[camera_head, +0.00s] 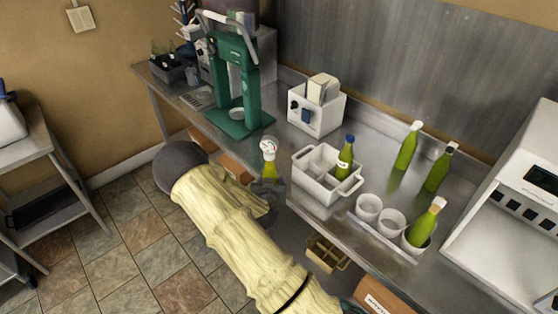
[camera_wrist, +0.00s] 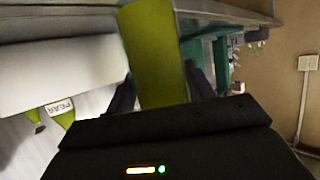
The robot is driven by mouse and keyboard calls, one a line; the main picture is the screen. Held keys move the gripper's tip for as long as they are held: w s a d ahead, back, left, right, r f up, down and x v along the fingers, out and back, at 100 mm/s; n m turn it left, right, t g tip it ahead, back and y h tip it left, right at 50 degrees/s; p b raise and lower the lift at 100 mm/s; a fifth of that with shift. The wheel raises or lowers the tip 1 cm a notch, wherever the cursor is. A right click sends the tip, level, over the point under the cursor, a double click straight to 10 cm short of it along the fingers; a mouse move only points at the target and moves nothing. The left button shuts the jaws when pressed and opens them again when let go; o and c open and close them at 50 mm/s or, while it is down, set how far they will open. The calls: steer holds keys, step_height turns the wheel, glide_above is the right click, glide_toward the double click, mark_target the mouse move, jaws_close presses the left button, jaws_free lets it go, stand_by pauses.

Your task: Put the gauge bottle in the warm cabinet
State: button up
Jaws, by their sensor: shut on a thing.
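The gauge bottle (camera_head: 268,164) is yellow-green with a round white gauge on top. My gripper (camera_head: 266,187) is shut on it and holds it upright in front of the counter's edge, left of the white crate. In the wrist view the bottle (camera_wrist: 155,60) stands between the dark fingers (camera_wrist: 160,90), and its top is out of frame. At the right edge stands a white machine (camera_head: 510,215) with a dark display and a row of dark slots; I cannot tell whether it is the warm cabinet.
A white divided crate (camera_head: 322,190) holds one blue-capped bottle (camera_head: 345,158). White cups (camera_head: 392,222) stand in a tray, one holding a bottle. Two green bottles (camera_head: 407,147) stand behind. A green press (camera_head: 238,85) and a white device (camera_head: 316,108) are on the steel counter.

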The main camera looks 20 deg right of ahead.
steer(key=s+a+f+n+y+b, duration=0.2)
steer(key=s+f, duration=0.4)
steer(key=f, duration=0.5)
steer(key=s+a+f+n+t+y+b, duration=0.1)
steer(key=s+a+f+n+y+b, duration=0.2)
steer(key=s+a+f, duration=0.3)
step_height(320, 180, down, 5)
steer(key=shift+a+f+t+y+b, duration=0.15)
steer(key=shift+a+t+y+b, duration=0.15)
steer(key=shift+a+y+b, duration=0.35)
